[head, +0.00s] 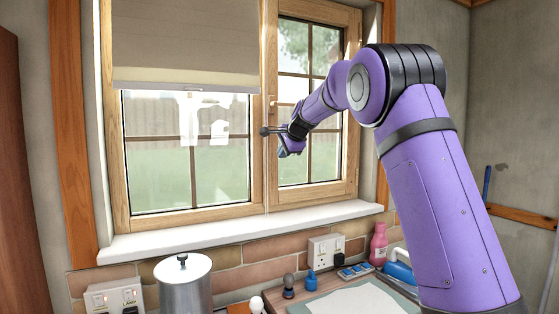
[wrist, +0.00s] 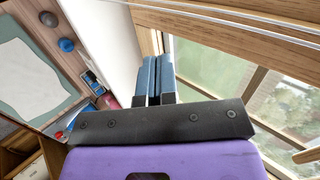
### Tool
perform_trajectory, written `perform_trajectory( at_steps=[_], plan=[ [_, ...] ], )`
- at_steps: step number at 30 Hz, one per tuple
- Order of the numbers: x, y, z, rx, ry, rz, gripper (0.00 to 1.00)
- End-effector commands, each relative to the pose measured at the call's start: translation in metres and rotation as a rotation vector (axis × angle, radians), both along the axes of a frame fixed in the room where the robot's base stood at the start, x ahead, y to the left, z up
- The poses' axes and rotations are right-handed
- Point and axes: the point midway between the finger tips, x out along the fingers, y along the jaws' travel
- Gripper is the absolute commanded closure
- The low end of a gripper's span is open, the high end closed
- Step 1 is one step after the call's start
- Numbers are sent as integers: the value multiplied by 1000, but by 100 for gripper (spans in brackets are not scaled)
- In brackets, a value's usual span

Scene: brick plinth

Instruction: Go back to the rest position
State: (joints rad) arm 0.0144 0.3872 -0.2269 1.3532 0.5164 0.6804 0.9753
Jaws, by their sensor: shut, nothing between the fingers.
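My purple arm reaches up and across the right part of the head view. My gripper (head: 283,152) is at its far end, in front of the right window pane near the middle post. In the wrist view its two blue-grey fingers (wrist: 157,60) lie side by side, together, with nothing held between them. I cannot tell the exact gap between the fingers and the window.
The wooden window (head: 265,190) has a blind (head: 185,45) over its left pane. A white sill (head: 240,230) runs below. Underneath are a metal canister (head: 184,288), a pink bottle (head: 379,243), sockets (head: 326,250) and a pale sheet (head: 355,300) on a worktop.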

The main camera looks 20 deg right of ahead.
Motion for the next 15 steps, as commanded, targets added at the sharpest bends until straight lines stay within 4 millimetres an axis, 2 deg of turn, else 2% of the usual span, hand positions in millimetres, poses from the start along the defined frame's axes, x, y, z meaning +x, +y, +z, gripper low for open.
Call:
perform_trajectory(
  at_steps=[8,10,13,15],
  plan=[
    [-8,0,5,-3,2,3,100],
    [-15,2,8,-14,3,17,100],
    [-38,7,16,-46,11,58,100],
    [-64,12,22,-82,20,104,100]
  ],
)
